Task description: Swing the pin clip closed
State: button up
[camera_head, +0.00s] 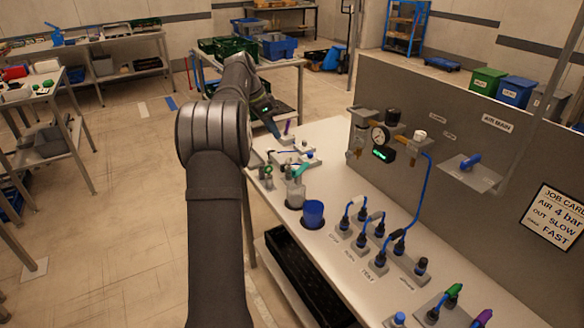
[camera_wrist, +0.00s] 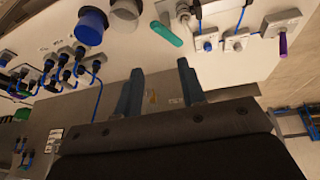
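I cannot tell for certain which part is the pin clip. Small pale fixtures stand at the bench's far end; in the wrist view one pale block (camera_wrist: 281,20) carries a purple pin or handle (camera_wrist: 283,43), which also shows in the head view (camera_head: 287,127). Beside it are a blue knob (camera_wrist: 207,46) and a whitish knob (camera_wrist: 238,46) on pale blocks. My gripper (camera_wrist: 160,85) is open, its two dark blue fingers apart with nothing between them. In the head view my arm reaches to that far end and hides part of it.
Several blue hoses plug into sockets along the bench (camera_head: 338,170). A gauge and regulator (camera_head: 380,137) stand before the grey panel (camera_head: 455,105), which carries a job card (camera_head: 556,219).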

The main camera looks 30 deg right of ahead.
aim_at(294, 170)
jog(key=d+f, duration=0.2)
jog(key=f, duration=0.3)
jog(key=s+d+f+m, duration=0.1)
jog(key=d+f, duration=0.1)
jog(key=f, duration=0.3)
jog(key=s+d+f+m, duration=0.1)
jog(key=d+f, duration=0.1)
jog(key=f, duration=0.3)
jog(key=shift+s+f, duration=0.15)
jog(key=shift+f, duration=0.05)
grip_shut()
